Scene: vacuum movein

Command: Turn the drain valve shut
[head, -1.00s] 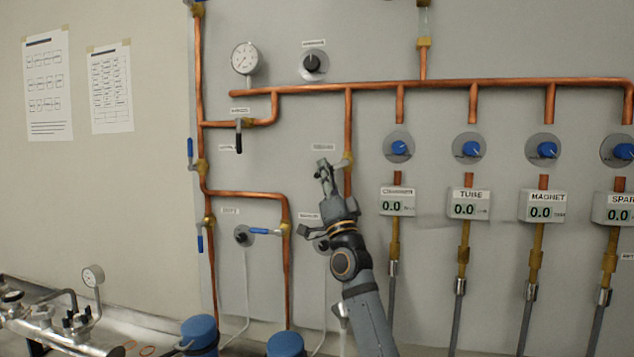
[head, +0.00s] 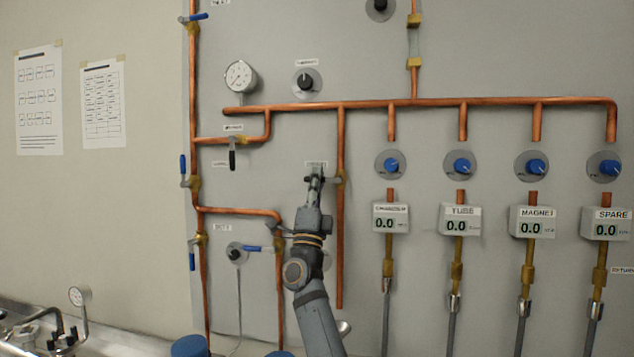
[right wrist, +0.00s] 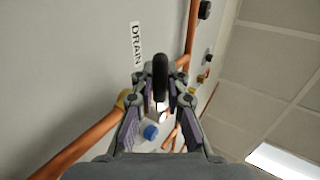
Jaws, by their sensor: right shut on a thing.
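The drain valve's brass body (head: 338,180) sits on a vertical copper pipe at the middle of the wall panel. Its black lever handle (right wrist: 160,75) stands between the fingertips of my right gripper (head: 315,178) in the right wrist view. The right gripper is shut on this handle, which it mostly hides in the head view. A white label reading DRAIN (right wrist: 137,45) is on the panel beside the handle. My left gripper is in neither view.
Another valve with a black lever (head: 232,158) is to the left, as is a blue-handled valve (head: 257,248). A pressure gauge (head: 240,76) and a black knob (head: 305,81) are above. Blue knobs (head: 391,166) and meter boxes (head: 390,217) line the right side.

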